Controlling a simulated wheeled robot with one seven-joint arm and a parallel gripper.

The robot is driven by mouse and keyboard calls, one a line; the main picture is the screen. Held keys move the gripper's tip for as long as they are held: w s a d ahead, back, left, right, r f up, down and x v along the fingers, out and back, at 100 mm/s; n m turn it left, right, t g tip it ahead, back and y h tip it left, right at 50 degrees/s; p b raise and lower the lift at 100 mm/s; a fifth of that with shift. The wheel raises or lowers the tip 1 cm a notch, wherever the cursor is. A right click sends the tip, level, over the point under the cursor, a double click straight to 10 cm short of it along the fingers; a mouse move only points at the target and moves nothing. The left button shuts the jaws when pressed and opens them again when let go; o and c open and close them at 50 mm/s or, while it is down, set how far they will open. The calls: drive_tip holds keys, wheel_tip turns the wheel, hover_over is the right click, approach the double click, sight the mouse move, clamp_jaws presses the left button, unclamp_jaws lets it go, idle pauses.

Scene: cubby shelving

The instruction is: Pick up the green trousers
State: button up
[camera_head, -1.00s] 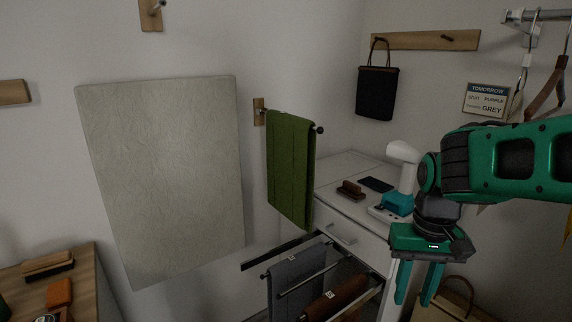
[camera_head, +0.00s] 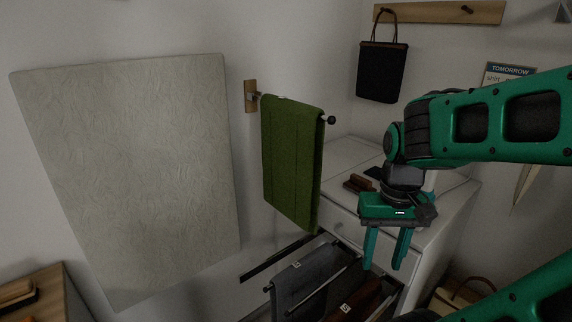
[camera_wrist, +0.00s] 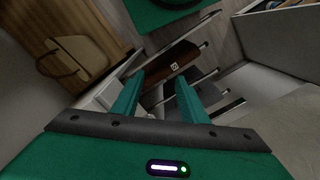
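The green trousers (camera_head: 290,165) hang folded over a short wall peg rod with a round dark end, left of my gripper in the head view. My gripper (camera_head: 384,267) points down in front of the white dresser, to the right of the trousers and apart from them. Its two green fingers are spread with nothing between them. In the wrist view my gripper (camera_wrist: 158,95) is also open, above a pull-out rack. The green trousers cannot be made out for certain in the wrist view.
A pull-out rack below holds grey trousers (camera_head: 305,283) and brown trousers (camera_head: 352,300). A white dresser (camera_head: 350,155) stands behind my arm. A black bag (camera_head: 381,72) hangs at the back. A large pale panel (camera_head: 130,180) is on the left wall. A tan bag (camera_wrist: 80,55) lies low.

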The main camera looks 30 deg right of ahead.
drive_tip(key=o, duration=0.3)
drive_tip(key=r, duration=0.1)
drive_tip(key=w+r, duration=0.1)
drive_tip(key=r, duration=0.1)
drive_tip(key=shift+d+t, duration=0.1)
drive_tip(key=shift+t, duration=0.2)
drive_tip(key=shift+o, duration=0.2)
wheel_tip(320, 180, up, 26)
drive_tip(key=n+t, duration=0.2)
drive_tip(key=t, duration=0.2)
hover_over(293, 100)
drive_tip(key=s+a, duration=0.4)
drive_tip(key=s, duration=0.5)
drive_tip(key=w+d+n, duration=0.1)
drive_tip(key=w+n, duration=0.1)
drive_tip(key=w+d+n, duration=0.1)
drive_tip(key=w+n, duration=0.1)
drive_tip(key=w+d+f+n, duration=0.1)
drive_tip(key=w+n, duration=0.1)
drive_tip(key=shift+w+d+y, duration=0.3)
drive_tip(key=shift+d, duration=0.1)
drive_tip(key=shift+w+d+f, duration=0.15)
drive_tip(key=shift+w, duration=0.1)
drive_tip(key=shift+n, duration=0.3)
drive_tip(key=x, duration=0.5)
drive_tip(key=shift+x, duration=2.8)
drive_tip(key=shift+f, duration=0.25)
